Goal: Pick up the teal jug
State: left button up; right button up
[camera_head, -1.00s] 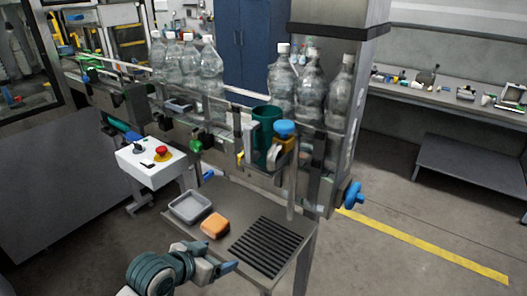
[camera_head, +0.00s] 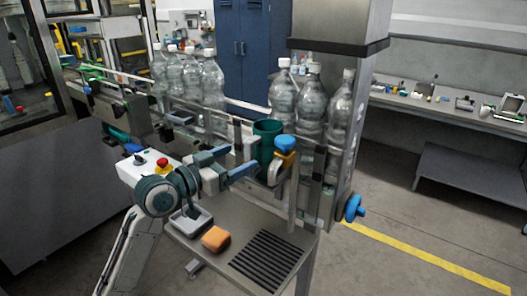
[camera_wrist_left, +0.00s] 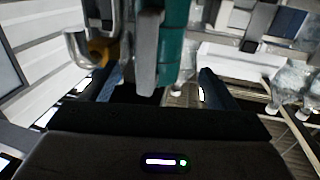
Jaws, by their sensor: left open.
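The teal jug (camera_head: 267,140) stands upright on the bottling line, in front of the clear bottles. A grey metal rail and post partly hide it, and its lower part is hard to see. My left gripper (camera_head: 238,162) is open, just left of the jug, with its blue-tipped fingers pointing toward it. My right gripper is not in view.
A blue knob (camera_head: 285,144) on a yellow bracket sits right beside the jug. Clear bottles (camera_head: 311,105) stand behind. Below are a grey tray (camera_head: 202,219), an orange block (camera_head: 215,239) and a black grate (camera_head: 266,262). A white control box with a red button (camera_head: 162,162) is left.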

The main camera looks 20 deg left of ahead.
aim_at(259, 146)
pick_arm(q)
jog(key=p+x, duration=0.1)
jog(key=x, duration=0.1)
jog(key=p+x, duration=0.1)
jog(key=x, duration=0.2)
jog(key=p+x, duration=0.2)
jog(key=shift+w+d+r, duration=0.15)
jog(key=shift+d+r, duration=0.1)
jog(key=shift+r, duration=0.05)
jog(key=shift+w+d+f, duration=0.1)
jog(key=shift+w+f, duration=0.05)
jog(key=shift+w, duration=0.05)
jog(key=shift+c, duration=0.4)
jog(key=c, duration=0.6)
